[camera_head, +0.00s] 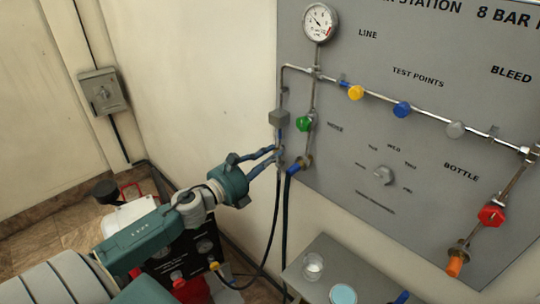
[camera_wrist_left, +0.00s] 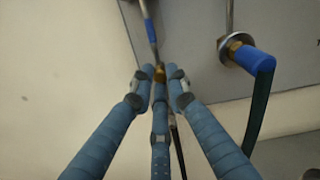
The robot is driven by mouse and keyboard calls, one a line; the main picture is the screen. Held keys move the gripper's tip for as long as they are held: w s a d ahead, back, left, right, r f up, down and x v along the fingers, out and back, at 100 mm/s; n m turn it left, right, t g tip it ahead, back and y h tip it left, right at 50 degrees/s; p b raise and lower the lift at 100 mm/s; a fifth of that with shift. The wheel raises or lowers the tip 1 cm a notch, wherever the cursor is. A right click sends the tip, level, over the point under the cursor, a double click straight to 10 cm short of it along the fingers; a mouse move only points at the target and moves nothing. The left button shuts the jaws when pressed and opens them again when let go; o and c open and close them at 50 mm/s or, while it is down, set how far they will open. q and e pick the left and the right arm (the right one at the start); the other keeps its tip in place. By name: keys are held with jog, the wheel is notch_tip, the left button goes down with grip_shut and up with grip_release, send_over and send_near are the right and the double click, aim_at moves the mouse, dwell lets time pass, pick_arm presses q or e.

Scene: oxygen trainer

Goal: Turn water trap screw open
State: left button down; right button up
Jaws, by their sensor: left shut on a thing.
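The water trap is on the left edge of the grey panel, with a grey block (camera_head: 279,118) on a thin pipe. The small brass water trap screw (camera_wrist_left: 160,72) is at its lower end in the left wrist view. My left gripper (camera_head: 278,156) reaches in from the left below the block. In the left wrist view its blue fingers (camera_wrist_left: 160,85) are closed around the screw from below, and they hide part of it. My right gripper is in neither view.
A green knob (camera_head: 304,124) and a brass hose fitting with a blue sleeve (camera_wrist_left: 254,58) are just right of the gripper. A dark hose hangs from the fitting.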

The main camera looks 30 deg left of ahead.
pick_arm(q)
jog(key=n+p, duration=0.2)
jog(key=n, duration=0.3)
jog(key=shift+r+n, duration=0.15)
jog(key=shift+n, duration=0.25)
jog(key=n+p, duration=0.1)
jog(key=n, duration=0.2)
jog(key=shift+a+n, duration=0.1)
jog(key=shift+n, duration=0.2)
jog(key=n+p, duration=0.1)
jog(key=n, duration=0.1)
jog(key=shift+n, duration=0.4)
jog(key=n+p, duration=0.3)
jog(key=n, duration=0.3)
jog(key=n+p, duration=0.1)
jog(key=n, duration=0.4)
jog(key=shift+p, duration=0.4)
jog(key=shift+f, duration=0.2)
jog(key=c, duration=1.7)
grip_release()
